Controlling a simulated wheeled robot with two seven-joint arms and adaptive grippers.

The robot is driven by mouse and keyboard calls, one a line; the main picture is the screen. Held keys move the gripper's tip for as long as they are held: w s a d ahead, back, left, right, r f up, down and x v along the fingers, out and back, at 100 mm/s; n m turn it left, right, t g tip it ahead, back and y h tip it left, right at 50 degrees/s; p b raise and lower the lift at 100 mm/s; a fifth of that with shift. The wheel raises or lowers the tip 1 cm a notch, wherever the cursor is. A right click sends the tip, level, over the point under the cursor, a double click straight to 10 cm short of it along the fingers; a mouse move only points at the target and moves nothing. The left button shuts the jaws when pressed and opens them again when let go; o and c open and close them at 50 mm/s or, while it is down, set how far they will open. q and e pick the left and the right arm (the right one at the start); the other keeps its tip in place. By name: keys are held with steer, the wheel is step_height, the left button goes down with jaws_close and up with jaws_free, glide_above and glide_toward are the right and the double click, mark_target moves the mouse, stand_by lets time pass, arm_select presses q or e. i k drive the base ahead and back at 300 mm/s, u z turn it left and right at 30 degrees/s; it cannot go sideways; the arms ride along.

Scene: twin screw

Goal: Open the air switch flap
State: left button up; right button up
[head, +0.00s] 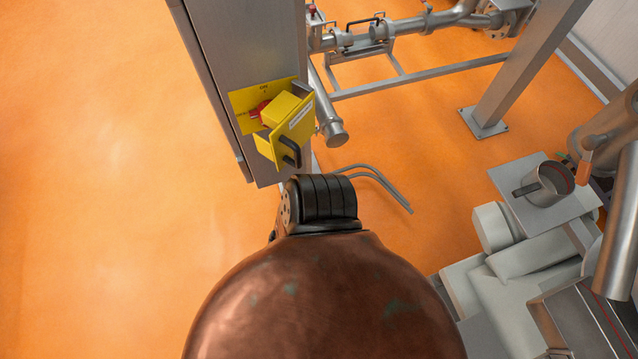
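The air switch is a yellow unit on the side of a grey metal cabinet (235,45). Its yellow back plate (246,98) carries a red knob (262,112), partly covered. A yellow box-like flap (297,124) with a white label stands out in front of the plate. A black handle (291,152) is on its lower edge, and another dark handle shows at its top. I cannot tell how far the flap is swung. No gripper fingers can be made out. The copper-brown dome and black ribbed part at bottom middle seem to be mine; they do not visibly touch the flap.
Steel pipes (410,28) and a frame run behind the cabinet. A steel post (520,70) stands at upper right. Grey machinery (525,250) with a small metal cup (548,185) fills the lower right. The orange floor (95,180) at left is clear.

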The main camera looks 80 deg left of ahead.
mark_target(291, 117)
steer(key=u, duration=2.4)
steer(key=k, duration=0.1)
steer(key=u, duration=0.55)
